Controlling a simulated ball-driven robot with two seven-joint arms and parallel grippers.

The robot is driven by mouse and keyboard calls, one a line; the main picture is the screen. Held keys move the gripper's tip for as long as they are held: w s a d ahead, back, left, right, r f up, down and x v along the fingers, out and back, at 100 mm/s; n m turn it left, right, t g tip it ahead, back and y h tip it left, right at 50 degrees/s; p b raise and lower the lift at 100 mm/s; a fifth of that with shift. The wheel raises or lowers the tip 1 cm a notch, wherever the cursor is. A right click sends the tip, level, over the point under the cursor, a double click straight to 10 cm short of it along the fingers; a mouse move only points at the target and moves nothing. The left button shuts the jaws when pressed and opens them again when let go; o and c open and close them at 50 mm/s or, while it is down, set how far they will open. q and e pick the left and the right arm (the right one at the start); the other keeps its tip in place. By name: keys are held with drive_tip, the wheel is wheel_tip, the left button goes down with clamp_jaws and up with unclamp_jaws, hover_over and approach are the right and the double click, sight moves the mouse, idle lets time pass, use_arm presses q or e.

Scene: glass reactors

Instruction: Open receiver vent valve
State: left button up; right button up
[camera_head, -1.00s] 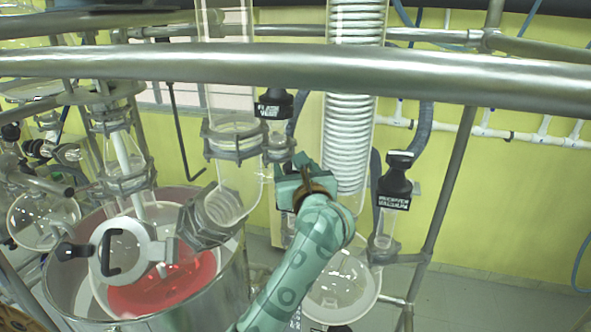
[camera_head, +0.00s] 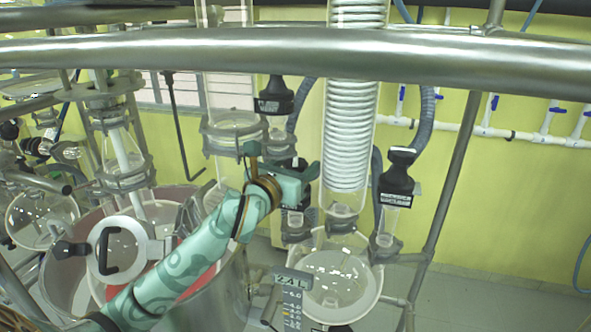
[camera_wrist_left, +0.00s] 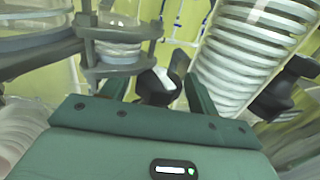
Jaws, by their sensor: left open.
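My left gripper (camera_head: 300,178) is at the middle of the head view, between the flask vent valve and the coil column. Its two jaws are apart, and they also show in the left wrist view (camera_wrist_left: 158,92). A black valve handle with a pale top (camera_wrist_left: 160,84) shows in the gap between the jaws; I cannot tell whether they touch it. In the head view a dark part behind the gripper is mostly hidden, and no receiver vent label is readable. The black receiver vacuum valve (camera_head: 397,180) stands to the right. The receiver flask (camera_head: 338,275) is below. My right gripper is not in view.
A black flask vent valve (camera_head: 274,97) is at upper left of the gripper. The glass coil column (camera_head: 350,130) stands close on the right. A steel rail (camera_head: 440,62) crosses above. A metal vessel (camera_head: 225,290) is at lower left, partly behind my arm.

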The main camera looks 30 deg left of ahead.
use_arm(q)
drive_tip(key=shift+d, duration=0.1)
drive_tip(key=shift+c, duration=0.2)
drive_tip(key=c, duration=0.7)
drive_tip(key=shift+r+n+y+p, duration=0.1)
drive_tip(key=shift+n+y+p, duration=0.4)
drive_tip(key=shift+y+p, duration=0.1)
drive_tip(key=n+g+y+p, duration=0.1)
drive_tip(key=n+y, duration=0.1)
drive_tip(key=y, duration=0.1)
drive_tip(key=shift+d+y, duration=0.1)
drive_tip(key=shift+y, duration=0.2)
drive_tip(key=n+y, duration=0.1)
drive_tip(key=n+g+y, duration=0.1)
drive_tip(key=y, duration=0.1)
drive_tip(key=shift+f+n+g, duration=0.2)
drive_tip(key=shift+n+g, duration=0.1)
drive_tip(key=shift+n, duration=0.1)
drive_tip(key=n+g+y, duration=0.2)
drive_tip(key=y, duration=0.1)
drive_tip(key=shift+f+b, duration=0.1)
drive_tip(key=shift+b, duration=0.25)
drive_tip(key=shift+s+r+n+g+y, duration=0.1)
drive_tip(key=shift+r+n+g+y, duration=0.15)
drive_tip(key=shift+y, duration=0.25)
drive_tip(key=o, duration=0.7)
drive_tip(key=shift+o, duration=0.2)
drive_tip(key=v, duration=0.7)
drive_tip(key=shift+s+d, duration=0.25)
